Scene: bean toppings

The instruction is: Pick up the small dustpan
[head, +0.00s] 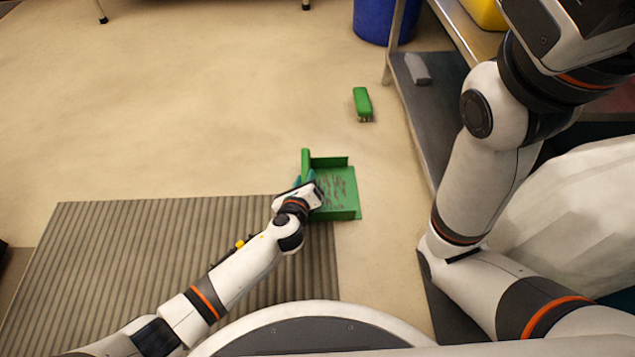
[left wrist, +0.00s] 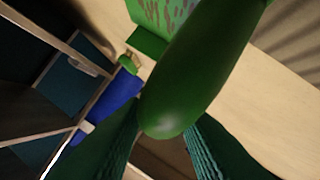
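The small green dustpan (head: 343,184) is on the floor just past the ribbed mat's right corner, with reddish bits in it. In the left wrist view its pan (left wrist: 148,42) shows at the top, and its thick rounded green handle (left wrist: 185,85) fills the middle. My left gripper (head: 305,179) is at the dustpan's left side, its teal fingers on either side of the handle. In the left wrist view the fingers (left wrist: 163,122) flank the handle's end; whether they press on it is unclear. My right arm shows at the right; its gripper is out of view.
A green brush (head: 362,103) lies beyond the dustpan. A metal shelf unit (head: 425,110) with a grey object (head: 417,69) on its lower shelf stands at the right. A blue bin (head: 385,18) is at the back. The ribbed mat (head: 150,260) lies left; the floor beyond is clear.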

